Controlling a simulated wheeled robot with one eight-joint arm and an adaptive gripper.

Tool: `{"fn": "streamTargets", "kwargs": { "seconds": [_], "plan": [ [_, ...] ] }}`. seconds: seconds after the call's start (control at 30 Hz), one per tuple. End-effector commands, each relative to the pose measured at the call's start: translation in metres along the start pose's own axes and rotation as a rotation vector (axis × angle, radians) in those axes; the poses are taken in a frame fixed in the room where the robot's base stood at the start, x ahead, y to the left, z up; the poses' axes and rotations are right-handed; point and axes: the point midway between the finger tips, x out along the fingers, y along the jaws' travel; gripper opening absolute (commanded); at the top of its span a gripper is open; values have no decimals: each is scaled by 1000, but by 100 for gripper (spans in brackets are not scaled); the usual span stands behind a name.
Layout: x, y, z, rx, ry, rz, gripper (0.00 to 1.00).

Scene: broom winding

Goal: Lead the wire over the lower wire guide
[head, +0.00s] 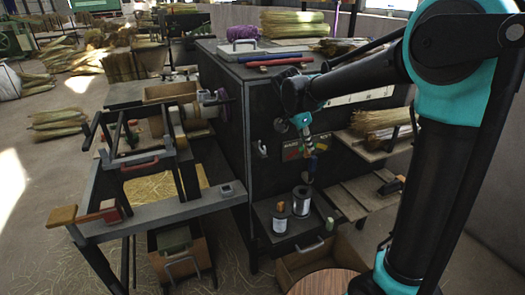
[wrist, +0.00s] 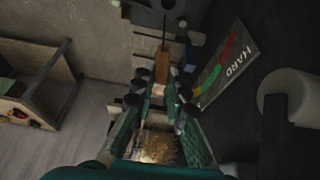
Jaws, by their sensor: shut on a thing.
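My gripper (head: 307,150) hangs before the dark cabinet's side panel, above two wire spools. In the wrist view, its two green fingers (wrist: 161,88) are closed on a small orange-brown wooden grip (wrist: 162,68). A thin dark wire (wrist: 164,38) runs from the far end of this grip toward a dark grey fitting (wrist: 168,12) at the top edge. I cannot tell whether that fitting is the lower wire guide. The spools, a left one (head: 279,219) and a right one (head: 301,203), stand on a shelf below. The wire is too fine to follow in the head view.
A coloured "HARD" scale plate (wrist: 226,66) is close to the right of my fingers. A pale cylinder (wrist: 288,92) sits farther right. The winding bench (head: 150,215) stands left of the cabinet (head: 222,125). An open drawer (head: 318,258) is below the spools.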

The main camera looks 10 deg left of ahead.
Motion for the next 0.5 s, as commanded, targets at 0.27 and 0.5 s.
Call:
{"fn": "streamTargets", "kwargs": {
  "seconds": [0.27, 0.5],
  "plan": [
    [-9, 1, -4, -60, -3, -26, 0],
    [-38, 2, -16, -270, -3, -114, 0]
  ]
}}
